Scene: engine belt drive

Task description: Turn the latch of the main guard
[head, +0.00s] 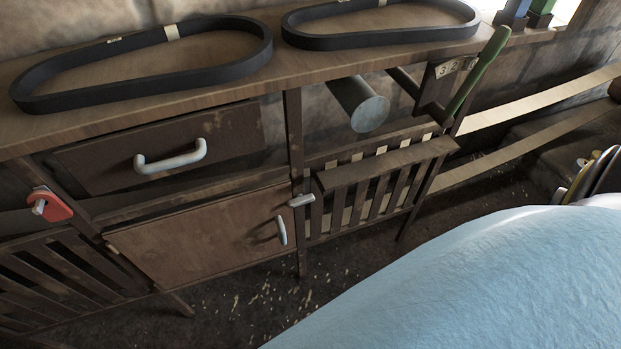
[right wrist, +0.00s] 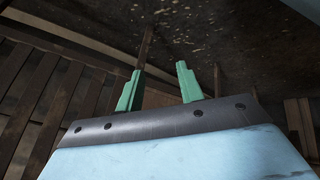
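A brown wooden door panel (head: 200,240) sits shut in the lower front of the wooden frame in the head view, with a pale upright handle (head: 282,231) near its right edge. A small grey latch (head: 301,200) lies roughly level at the door's upper right corner, across the post beside it. My right gripper (right wrist: 159,68) shows in the right wrist view with its two green fingers apart and nothing between them. Neither gripper shows in the head view. The latch cannot be made out in the right wrist view.
Two black belts (head: 235,52) (head: 440,34) lie on the wooden top (head: 150,92). Above the door is a drawer (head: 225,135). A red switch (head: 50,205) is at left. A slatted guard (head: 382,180), grey cylinder (head: 368,110) and green lever (head: 478,70) are to the right.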

